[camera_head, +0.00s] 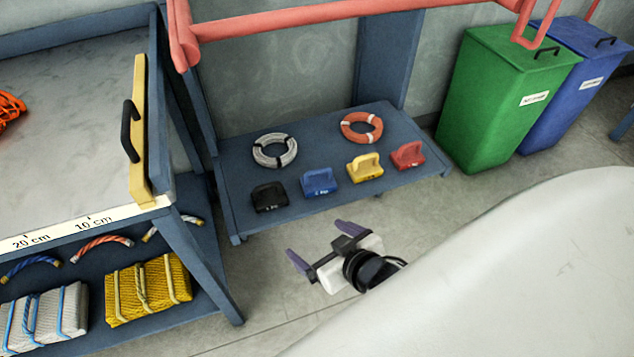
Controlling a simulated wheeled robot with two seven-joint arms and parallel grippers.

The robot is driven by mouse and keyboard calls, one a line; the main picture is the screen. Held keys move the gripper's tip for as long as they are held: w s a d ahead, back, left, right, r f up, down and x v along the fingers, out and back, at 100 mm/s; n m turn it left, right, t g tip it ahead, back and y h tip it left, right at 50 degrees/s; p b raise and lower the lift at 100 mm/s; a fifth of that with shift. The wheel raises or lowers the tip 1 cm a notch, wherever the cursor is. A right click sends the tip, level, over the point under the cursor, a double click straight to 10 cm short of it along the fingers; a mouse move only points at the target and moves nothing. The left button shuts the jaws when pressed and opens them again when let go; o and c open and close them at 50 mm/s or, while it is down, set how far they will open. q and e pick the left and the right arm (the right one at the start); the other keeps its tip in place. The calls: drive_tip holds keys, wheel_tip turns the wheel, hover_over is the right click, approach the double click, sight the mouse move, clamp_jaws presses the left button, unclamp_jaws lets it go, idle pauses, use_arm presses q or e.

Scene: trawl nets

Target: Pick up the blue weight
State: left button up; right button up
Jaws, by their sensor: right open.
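The blue weight (319,183) has a handle on top and a small white label. It stands upright on the low blue-grey shelf (240,178), between the black weight (269,197) and the yellow weight (364,168). My right gripper (318,243) is open and empty, with its two purple fingers apart. It is in front of the shelf, below the blue weight in the picture, and not touching it. My left gripper is not in view.
A red weight (408,155) stands at the right of the row. A white ring (274,151) and an orange ring (361,127) lie behind. A red rail (310,14) crosses above. The measuring table (60,226) is left; green (497,100) and blue (577,85) bins stand right.

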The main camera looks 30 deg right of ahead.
sight(320, 185)
drive_tip(key=w+d+f+m+h+b, duration=0.1)
drive_tip(key=w+d+b, duration=0.2)
drive_tip(key=w+b, duration=0.1)
drive_tip(key=w+d+f+m+t+h+b, duration=0.1)
drive_tip(key=w+d+b, duration=0.2)
drive_tip(key=w+b, duration=0.1)
drive_tip(key=w+d+f+m+t+h+b, duration=0.1)
drive_tip(key=w+d+h+b, duration=0.1)
drive_tip(key=b, duration=0.3)
drive_tip(key=shift+w+d+f+m, duration=0.2)
drive_tip(key=shift+w+d+m, duration=0.2)
drive_tip(key=shift+w+d, duration=0.5)
drive_tip(key=b+x, duration=0.2)
drive_tip(key=x, duration=0.2)
drive_tip(key=shift+w+d+f+b, duration=0.1)
drive_tip(key=shift+w+f+b, duration=0.1)
drive_tip(key=shift+b, duration=0.15)
drive_tip(key=shift+w, duration=0.15)
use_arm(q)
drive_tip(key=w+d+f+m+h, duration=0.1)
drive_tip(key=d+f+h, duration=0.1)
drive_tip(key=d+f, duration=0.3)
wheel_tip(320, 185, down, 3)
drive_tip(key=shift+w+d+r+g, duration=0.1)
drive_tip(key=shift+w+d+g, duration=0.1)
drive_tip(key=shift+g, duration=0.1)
use_arm(e)
drive_tip(key=shift+c, duration=0.4)
